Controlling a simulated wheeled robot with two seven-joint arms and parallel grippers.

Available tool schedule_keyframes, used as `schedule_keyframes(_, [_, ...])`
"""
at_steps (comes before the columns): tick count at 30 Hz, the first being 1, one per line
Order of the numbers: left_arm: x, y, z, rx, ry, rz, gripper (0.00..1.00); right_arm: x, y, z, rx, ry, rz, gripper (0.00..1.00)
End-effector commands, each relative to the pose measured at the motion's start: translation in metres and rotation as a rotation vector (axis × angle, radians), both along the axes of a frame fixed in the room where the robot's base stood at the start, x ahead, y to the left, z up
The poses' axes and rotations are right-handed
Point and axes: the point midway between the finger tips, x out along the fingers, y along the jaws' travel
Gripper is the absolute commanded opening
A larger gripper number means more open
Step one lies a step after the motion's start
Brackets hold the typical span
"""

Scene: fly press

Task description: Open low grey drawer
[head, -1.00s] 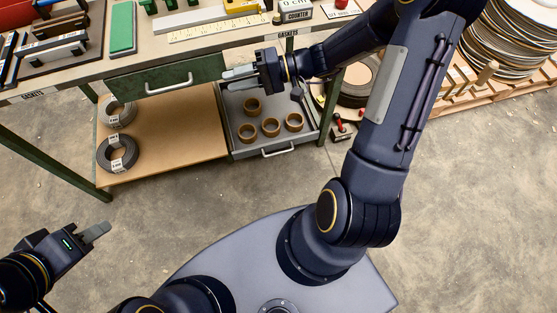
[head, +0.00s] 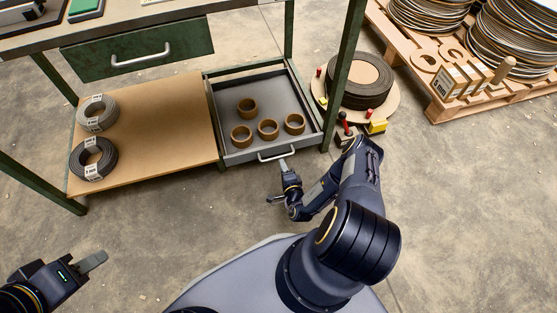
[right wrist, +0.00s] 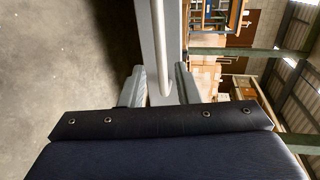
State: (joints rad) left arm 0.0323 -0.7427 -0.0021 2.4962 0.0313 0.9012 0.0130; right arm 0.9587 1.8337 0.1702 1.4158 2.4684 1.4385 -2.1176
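The low grey drawer (head: 240,110) is under the bench, right of the brown shelf board. Its inside shows from above, with several brown rings in it. Its front is about level with the board's front edge; I cannot tell how far out it is. Its pale bar handle (head: 279,154) faces me. My right gripper (head: 284,163) is just in front of the handle. In the right wrist view the handle bar (right wrist: 168,40) runs toward the gap between the open fingers (right wrist: 160,85), which are not closed on it. My left gripper (head: 93,262) is low at the left, away from the bench; its finger gap is hidden.
A green drawer (head: 140,52) is shut above the shelf board (head: 150,125), which bears wire coils (head: 93,158). A green bench leg (head: 344,75) and a black coil (head: 358,80) stand right of the grey drawer. The floor in front is clear.

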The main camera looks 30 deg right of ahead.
Motion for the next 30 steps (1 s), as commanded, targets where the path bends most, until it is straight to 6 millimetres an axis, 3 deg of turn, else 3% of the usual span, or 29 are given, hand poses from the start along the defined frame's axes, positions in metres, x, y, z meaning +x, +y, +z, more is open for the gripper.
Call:
schedule_keyframes(10, [0.0,0.0,-0.027,0.0,0.0,0.0,0.36,0.051,-0.012,-0.012,0.001,-0.005,0.004,0.29])
schedule_keyframes(22, [0.0,0.0,-0.028,0.0,0.0,0.0,0.36,0.06,-0.014,-0.011,0.003,-0.004,0.003,0.29])
schedule_keyframes(28, [0.0,0.0,-0.028,0.0,0.0,0.0,0.36,0.06,-0.014,-0.011,0.003,-0.004,0.004,0.03])
schedule_keyframes(30, [0.0,0.0,-0.028,0.0,0.0,0.0,0.36,0.06,-0.013,-0.011,0.003,-0.004,0.004,0.0])
